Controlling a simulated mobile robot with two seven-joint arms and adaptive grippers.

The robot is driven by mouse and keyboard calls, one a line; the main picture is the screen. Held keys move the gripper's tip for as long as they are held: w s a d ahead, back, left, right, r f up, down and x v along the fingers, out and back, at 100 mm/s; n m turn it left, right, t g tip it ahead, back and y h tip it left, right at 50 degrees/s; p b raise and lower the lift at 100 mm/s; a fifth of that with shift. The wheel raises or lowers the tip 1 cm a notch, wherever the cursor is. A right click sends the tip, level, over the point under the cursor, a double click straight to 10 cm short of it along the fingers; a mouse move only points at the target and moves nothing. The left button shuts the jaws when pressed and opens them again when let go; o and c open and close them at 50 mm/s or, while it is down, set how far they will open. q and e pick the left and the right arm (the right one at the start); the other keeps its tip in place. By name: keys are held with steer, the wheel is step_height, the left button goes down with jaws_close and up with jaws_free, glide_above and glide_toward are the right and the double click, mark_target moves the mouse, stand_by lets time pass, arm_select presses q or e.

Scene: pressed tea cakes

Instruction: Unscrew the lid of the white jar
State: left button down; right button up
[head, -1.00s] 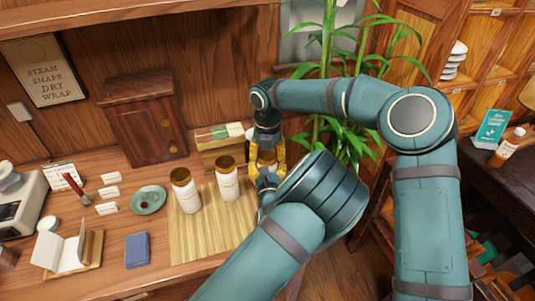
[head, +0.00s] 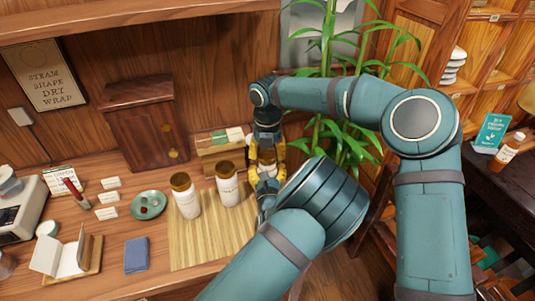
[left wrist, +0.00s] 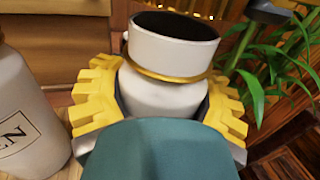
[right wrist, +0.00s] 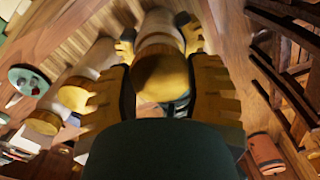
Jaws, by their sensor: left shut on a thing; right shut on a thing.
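The white jar (left wrist: 165,90) stands at the right end of the bamboo mat, between both of my grippers. In the head view it is largely hidden by fingers. My left gripper (head: 267,182) is shut around its white body, with yellow fingers on both sides in the left wrist view. My right gripper (head: 267,148) comes down from above. In the right wrist view its fingers are shut on the round gold lid (right wrist: 161,76).
A leafy plant (head: 345,130) is close behind on the right.

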mark_target(268, 154)
steer(key=shift+r, duration=0.1)
steer(key=shift+r, duration=1.95)
arm_select(q)
jaws_free()
